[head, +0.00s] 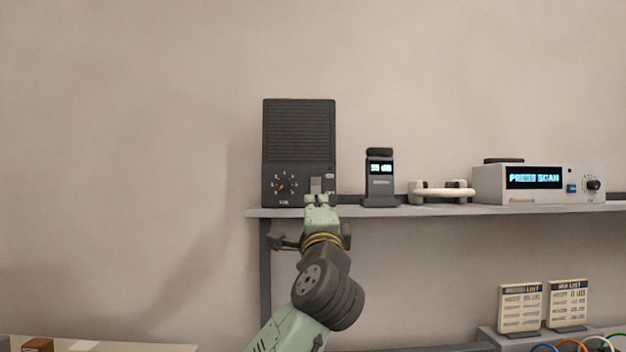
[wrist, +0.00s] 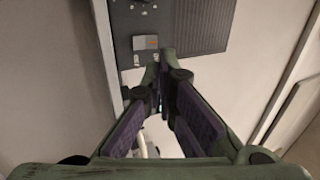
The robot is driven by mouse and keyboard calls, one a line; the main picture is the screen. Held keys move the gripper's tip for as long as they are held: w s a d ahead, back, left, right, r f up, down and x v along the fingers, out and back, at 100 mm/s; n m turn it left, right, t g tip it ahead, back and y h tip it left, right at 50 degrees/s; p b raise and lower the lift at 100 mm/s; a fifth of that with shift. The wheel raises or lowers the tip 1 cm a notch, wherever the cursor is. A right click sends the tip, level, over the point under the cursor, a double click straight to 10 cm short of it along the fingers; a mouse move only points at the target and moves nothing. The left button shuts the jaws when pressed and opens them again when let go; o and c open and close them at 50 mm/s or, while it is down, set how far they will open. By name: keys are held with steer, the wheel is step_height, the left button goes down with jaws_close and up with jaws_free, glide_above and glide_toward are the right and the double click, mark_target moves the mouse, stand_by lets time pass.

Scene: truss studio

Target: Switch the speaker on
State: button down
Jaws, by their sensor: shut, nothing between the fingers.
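The dark speaker (head: 298,130) stands upright at the left end of the shelf, with a ribbed grille above a control panel. A round dial (head: 282,187) with an orange mark is at the lower left of its panel. A light grey switch (head: 316,185) is to the right of the dial; it also shows in the wrist view (wrist: 146,42). My gripper (head: 321,200) is shut and empty, in front of the panel just below the switch. In the wrist view its fingertips (wrist: 163,62) are close to the switch; I cannot tell whether they touch the panel.
To the right on the shelf (head: 430,211) stand a small meter with a lit screen (head: 380,180), a white handle-like item (head: 441,191) and a white scanner (head: 540,183). Two list cards (head: 545,305) stand lower right. The wall left of the speaker is bare.

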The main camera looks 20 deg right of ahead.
steer(key=p, duration=0.4)
glide_toward(314, 183)
steer(key=w+r, duration=0.4)
steer(key=shift+d, duration=0.4)
steer(key=shift+x, duration=0.8)
